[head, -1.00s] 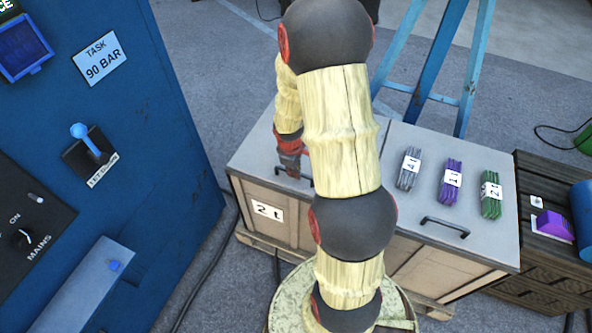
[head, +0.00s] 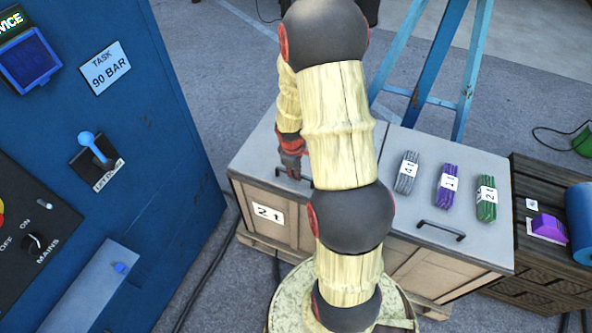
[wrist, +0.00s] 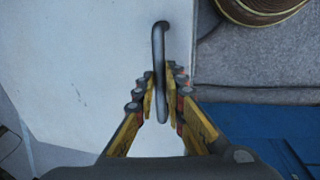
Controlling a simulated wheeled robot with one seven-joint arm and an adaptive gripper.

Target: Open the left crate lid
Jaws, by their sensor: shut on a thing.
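The left crate (head: 262,213) is pale wood with a grey lid (head: 252,160) lying flat and closed. Its dark bar handle (wrist: 159,50) lies between my gripper's fingers in the wrist view, and part of it shows in the head view (head: 281,172). My gripper (wrist: 165,100) is shut on the handle; in the head view it points down at the lid's front edge (head: 292,170). My arm hides the right part of this lid.
The right crate's lid (head: 400,222) carries grey, purple and green cable bundles (head: 447,188) and its own handle (head: 441,231). A blue cabinet (head: 150,190) stands at left. A blue ladder (head: 425,75) stands behind. A dark slatted crate (head: 530,262) is at right.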

